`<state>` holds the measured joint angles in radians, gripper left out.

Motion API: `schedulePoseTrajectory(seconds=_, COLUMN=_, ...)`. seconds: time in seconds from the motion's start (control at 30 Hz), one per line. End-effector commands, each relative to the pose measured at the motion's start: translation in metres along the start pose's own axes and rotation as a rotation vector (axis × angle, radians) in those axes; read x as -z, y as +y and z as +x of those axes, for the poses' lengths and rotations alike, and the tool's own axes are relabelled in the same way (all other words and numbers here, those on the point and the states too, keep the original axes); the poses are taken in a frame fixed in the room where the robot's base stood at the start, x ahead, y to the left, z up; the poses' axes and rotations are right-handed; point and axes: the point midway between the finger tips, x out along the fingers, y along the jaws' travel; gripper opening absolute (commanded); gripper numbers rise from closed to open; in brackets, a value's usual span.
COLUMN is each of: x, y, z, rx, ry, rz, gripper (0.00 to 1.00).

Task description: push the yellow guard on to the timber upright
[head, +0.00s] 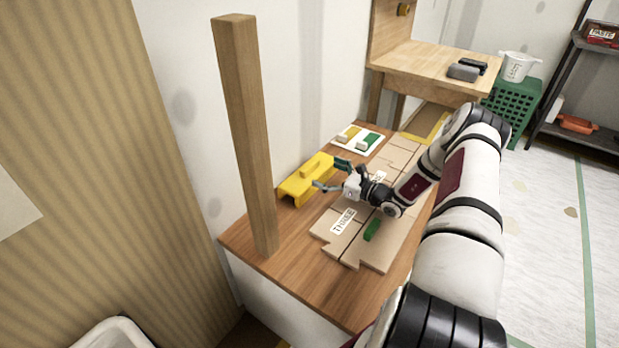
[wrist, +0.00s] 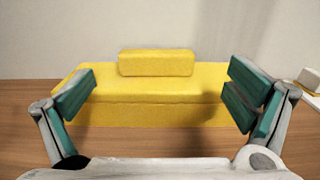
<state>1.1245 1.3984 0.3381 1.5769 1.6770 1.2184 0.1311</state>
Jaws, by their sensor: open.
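The yellow guard (head: 308,180) lies on the wooden bench top near the wall, to the right of the timber upright (head: 246,140) and apart from it. It is a long channel shape with a raised block on top. The upright stands vertical at the bench's left end. My gripper (head: 332,175) is open beside the guard, on the side away from the wall. In the wrist view the guard (wrist: 150,108) spans the space between the two green-padded fingers, with its block facing up. I cannot tell whether the fingers touch it. The upright is not in the wrist view.
Cardboard pieces (head: 340,246) with labels and a green block (head: 372,229) lie on the bench (head: 282,270) below my arm. A white card (head: 352,146) with yellow and green blocks lies behind the guard. The bench top between guard and upright looks clear.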

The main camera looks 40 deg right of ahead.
Motion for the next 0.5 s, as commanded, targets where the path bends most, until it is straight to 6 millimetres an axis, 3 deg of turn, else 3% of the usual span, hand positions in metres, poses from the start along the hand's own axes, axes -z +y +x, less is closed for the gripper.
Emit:
schedulePoseTrajectory(seconds=0.27, x=0.0, y=0.001, z=0.017, rx=-0.002, ry=0.0, rz=-0.001, gripper=0.98)
schedulePoseTrajectory(seconds=0.5, x=0.001, y=0.005, z=0.049, rx=-0.004, ry=-0.001, rz=-0.001, gripper=0.98)
